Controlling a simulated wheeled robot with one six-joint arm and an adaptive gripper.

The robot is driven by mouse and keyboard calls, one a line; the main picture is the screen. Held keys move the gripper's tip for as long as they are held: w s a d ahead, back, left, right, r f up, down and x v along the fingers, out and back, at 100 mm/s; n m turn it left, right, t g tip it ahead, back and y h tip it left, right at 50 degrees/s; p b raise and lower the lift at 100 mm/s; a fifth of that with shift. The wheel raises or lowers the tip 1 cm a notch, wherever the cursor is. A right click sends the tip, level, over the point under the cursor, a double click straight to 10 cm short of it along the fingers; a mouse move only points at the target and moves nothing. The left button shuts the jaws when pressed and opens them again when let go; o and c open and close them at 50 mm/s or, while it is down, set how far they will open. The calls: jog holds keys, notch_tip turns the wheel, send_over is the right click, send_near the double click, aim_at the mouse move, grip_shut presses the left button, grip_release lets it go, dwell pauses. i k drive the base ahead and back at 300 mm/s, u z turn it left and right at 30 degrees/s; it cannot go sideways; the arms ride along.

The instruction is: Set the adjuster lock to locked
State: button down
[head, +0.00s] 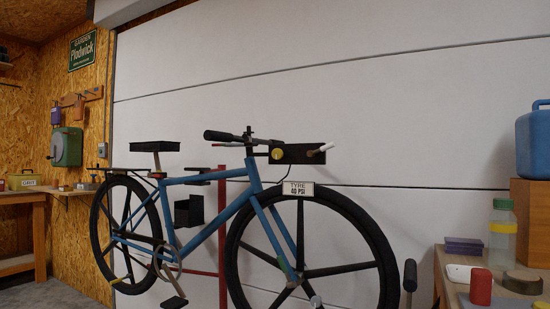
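A blue bicycle (223,213) stands side-on before the pale panelled wall. A black box (292,154) sits at its handlebar, with a round yellow knob (277,154) on its face. My gripper is not in view.
A plank bench (448,285) at right holds a clear bottle (502,230), purple blocks (464,245), a red can (481,287) and a wooden box (533,220) under a blue container (535,140). A red stand (222,235) is behind the bicycle.

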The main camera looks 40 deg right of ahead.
aim_at(311, 154)
jog(key=u, duration=1)
jog(key=k, duration=0.9)
jog(key=z, duration=1.55)
jog(key=i, duration=0.5)
